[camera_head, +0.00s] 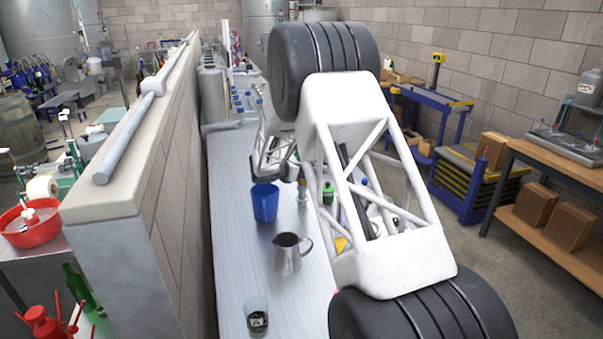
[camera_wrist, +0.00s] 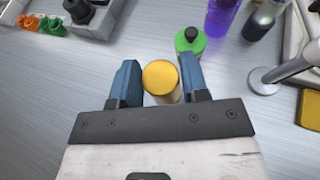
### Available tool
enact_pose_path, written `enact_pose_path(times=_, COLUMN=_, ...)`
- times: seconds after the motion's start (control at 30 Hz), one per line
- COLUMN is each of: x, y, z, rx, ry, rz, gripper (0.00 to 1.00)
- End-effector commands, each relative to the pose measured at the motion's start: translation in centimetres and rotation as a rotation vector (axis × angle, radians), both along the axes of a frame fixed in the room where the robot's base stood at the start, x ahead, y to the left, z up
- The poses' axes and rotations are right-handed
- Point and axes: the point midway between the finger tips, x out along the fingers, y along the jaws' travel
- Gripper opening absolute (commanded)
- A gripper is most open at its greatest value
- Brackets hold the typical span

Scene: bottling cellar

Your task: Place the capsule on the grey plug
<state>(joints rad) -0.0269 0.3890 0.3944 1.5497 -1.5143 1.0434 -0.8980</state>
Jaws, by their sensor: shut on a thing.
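My gripper (camera_wrist: 160,74) has blue fingers, shut on a pale cylinder with a flat yellow top, which I take for the capsule (camera_wrist: 161,79). One finger lies on each side of it. What is under it is hidden, so I cannot tell whether it touches the bench. In the head view a small pale piece with an orange-yellow top (camera_head: 303,192) shows beside the blue cup, probably the same one. A dark grey, plug-like knob (camera_wrist: 79,11) stands on a light grey base at the top left of the wrist view. I cannot tell whether it is the grey plug.
A green piece with a black knob (camera_wrist: 189,39) is just beyond the right finger. A purple cup (camera_wrist: 224,15) and a dark bottle (camera_wrist: 263,20) stand behind it. Orange and green bits lie far left. The bench (camera_head: 238,205) also holds a blue cup (camera_head: 265,203), steel jug (camera_head: 288,255) and glass (camera_head: 256,315).

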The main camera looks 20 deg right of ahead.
Motion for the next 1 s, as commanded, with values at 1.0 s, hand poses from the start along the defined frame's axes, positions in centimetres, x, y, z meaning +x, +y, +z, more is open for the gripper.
enact_pose_path(times=1.0, x=0.01, y=0.0, z=-0.49, rx=0.0, ry=-0.001, rz=0.0, gripper=0.67)
